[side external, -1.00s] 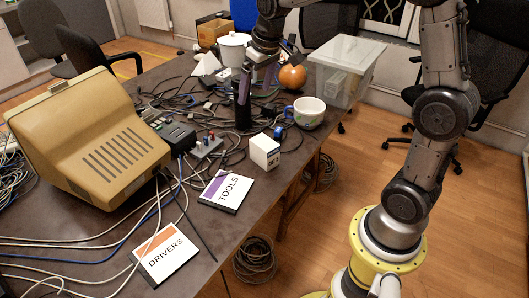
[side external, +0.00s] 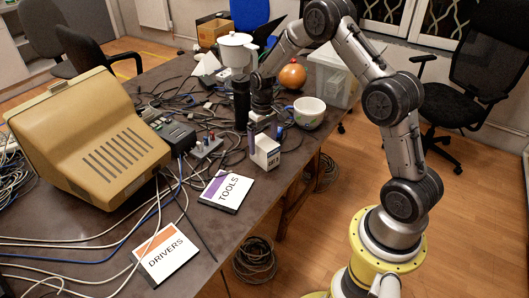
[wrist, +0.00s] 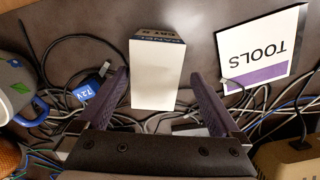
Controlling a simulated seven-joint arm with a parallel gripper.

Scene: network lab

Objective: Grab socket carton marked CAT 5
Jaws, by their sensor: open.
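The socket carton (side external: 267,156) is a small white box standing upright near the table's front edge. In the wrist view, the carton (wrist: 157,75) shows a plain white face and a dark-edged end with small print that seems to read CAT 5. My gripper (side external: 266,136) is open and pointing down at the carton. In the wrist view my gripper's purple fingers (wrist: 159,80) lie on either side of the carton, with a gap visible at the right and a narrower one at the left. I cannot tell whether either finger touches it.
A TOOLS case (side external: 226,191) and a DRIVERS case (side external: 166,252) lie to the front left. A patterned mug (side external: 308,113) stands behind the carton to the right. A black cylinder (side external: 241,104) stands behind left. Tangled cables and a blue 12V plug (wrist: 88,92) lie close by.

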